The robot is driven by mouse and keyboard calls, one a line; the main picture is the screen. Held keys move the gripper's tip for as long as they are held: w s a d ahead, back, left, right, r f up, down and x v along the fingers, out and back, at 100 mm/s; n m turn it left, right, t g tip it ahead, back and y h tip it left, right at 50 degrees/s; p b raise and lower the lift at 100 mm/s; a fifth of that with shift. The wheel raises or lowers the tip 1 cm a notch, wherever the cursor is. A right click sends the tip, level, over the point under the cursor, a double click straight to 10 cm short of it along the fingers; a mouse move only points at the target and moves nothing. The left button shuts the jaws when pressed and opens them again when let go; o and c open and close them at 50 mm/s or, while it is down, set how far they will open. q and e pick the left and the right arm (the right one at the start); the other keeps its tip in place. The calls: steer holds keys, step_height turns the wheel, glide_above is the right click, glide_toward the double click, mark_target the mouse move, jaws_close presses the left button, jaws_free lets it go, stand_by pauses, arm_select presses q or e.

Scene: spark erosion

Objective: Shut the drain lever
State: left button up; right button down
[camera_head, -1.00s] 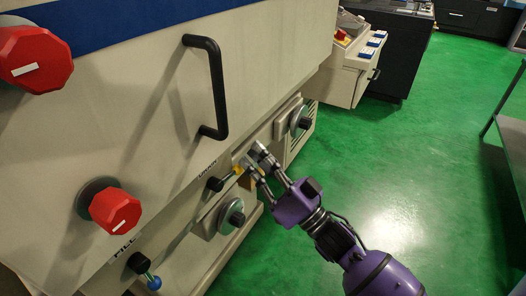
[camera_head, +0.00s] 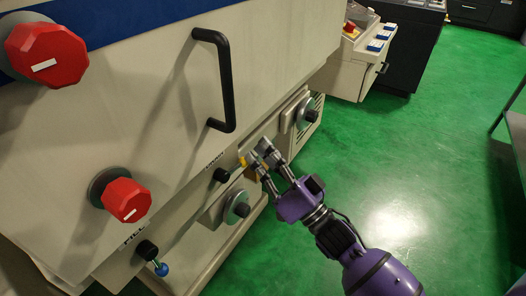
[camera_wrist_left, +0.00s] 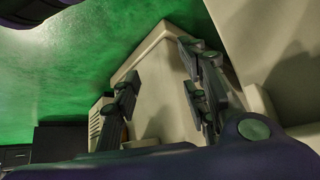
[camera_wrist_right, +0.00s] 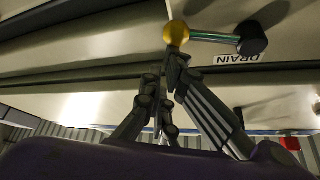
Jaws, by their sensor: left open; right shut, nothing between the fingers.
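The drain lever has a black hub (camera_head: 221,175) on the machine front and a yellow ball knob (camera_head: 242,162) at its free end. In the right wrist view the yellow knob (camera_wrist_right: 176,33), green rod (camera_wrist_right: 212,38) and black hub (camera_wrist_right: 252,40) show beside the DRAIN label (camera_wrist_right: 237,59). The rod lies roughly along the label. My right gripper (camera_head: 260,155) is shut and empty, its fingertips close beside the knob; I cannot tell whether they touch. My left gripper (camera_wrist_left: 160,62) is open and empty in the left wrist view, outside the head view.
The FILL lever with a blue knob (camera_head: 161,269) is at the lower left. Red knobs (camera_head: 127,200), a black handle (camera_head: 228,85) and round grey latches (camera_head: 236,207) stick out of the machine front. Green floor (camera_head: 400,170) is open to the right.

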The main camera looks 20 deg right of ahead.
arm_select(q)
step_height(320, 180, up, 7)
steer(key=w+p, duration=0.2)
steer(key=p, duration=0.4)
steer(key=shift+t+p, duration=0.4)
arm_select(e)
steer(key=s+a+f+m+g+h, duration=0.1)
steer(key=a+f+m+h, duration=0.1)
steer(key=m, duration=0.4)
steer(key=s+a+f+m+h, duration=0.2)
steer(key=f+m+h, duration=0.2)
steer(key=f+m, duration=0.2)
steer(key=shift+s+a+f+m+g, duration=0.25)
steer(key=shift+f+m+g, duration=0.15)
steer(key=shift+f, duration=0.35)
arm_select(q)
steer(key=shift+w+r, duration=0.2)
steer(key=shift+w, duration=0.15)
arm_select(e)
steer(key=shift+a, duration=0.1)
arm_select(q)
steer(key=shift+s+f, duration=0.1)
steer(key=shift+f, duration=0.05)
steer(key=shift+s+f, duration=0.1)
